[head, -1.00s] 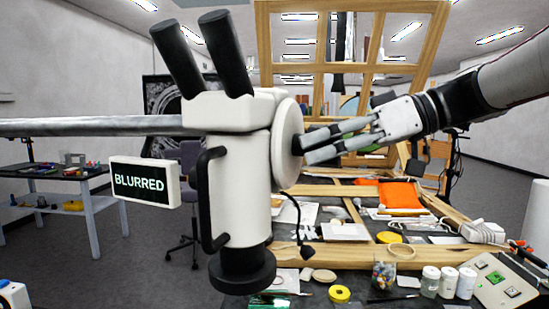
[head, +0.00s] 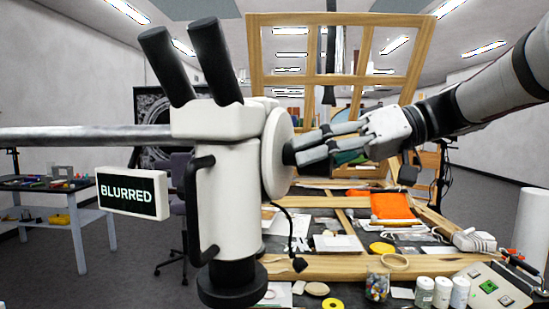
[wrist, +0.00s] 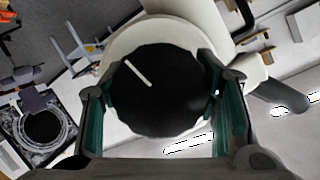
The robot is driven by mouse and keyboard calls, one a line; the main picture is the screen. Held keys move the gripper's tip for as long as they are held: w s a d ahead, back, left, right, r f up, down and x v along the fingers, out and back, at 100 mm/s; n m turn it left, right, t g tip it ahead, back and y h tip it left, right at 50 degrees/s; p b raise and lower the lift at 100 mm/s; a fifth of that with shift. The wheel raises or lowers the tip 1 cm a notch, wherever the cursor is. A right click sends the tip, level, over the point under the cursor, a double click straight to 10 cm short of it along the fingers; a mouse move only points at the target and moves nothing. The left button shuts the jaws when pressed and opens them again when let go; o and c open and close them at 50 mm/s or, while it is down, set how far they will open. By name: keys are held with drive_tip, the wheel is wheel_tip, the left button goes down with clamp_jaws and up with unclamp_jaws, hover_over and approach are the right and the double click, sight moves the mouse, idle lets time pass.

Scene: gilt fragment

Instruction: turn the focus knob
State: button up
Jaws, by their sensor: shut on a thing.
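The white microscope (head: 232,175) stands at left centre in the head view, with two black eyepieces on top. Its black focus knob (head: 289,154) sticks out of a white disc on the right side. My gripper (head: 305,150) reaches in from the right and is shut on the knob. In the wrist view the knob's dark round face (wrist: 155,95) fills the space between the two fingers, and a white mark on it slants from upper left to lower right. A small sign (head: 133,192) left of the microscope reads BLURRED.
A wooden frame (head: 330,268) and a cluttered bench lie behind and right of the microscope, with an orange cloth (head: 391,206), jars (head: 442,292) and a button box (head: 490,287). A grey bar (head: 85,134) extends left from the microscope. A side table (head: 60,202) stands far left.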

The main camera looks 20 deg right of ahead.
drive_tip(key=o, duration=1.1)
drive_tip(key=shift+o, duration=0.2)
drive_tip(key=v, duration=0.7)
drive_tip(key=shift+d, duration=0.2)
drive_tip(key=shift+s+r, duration=0.1)
drive_tip(key=shift+s, duration=0.05)
idle(0.5)
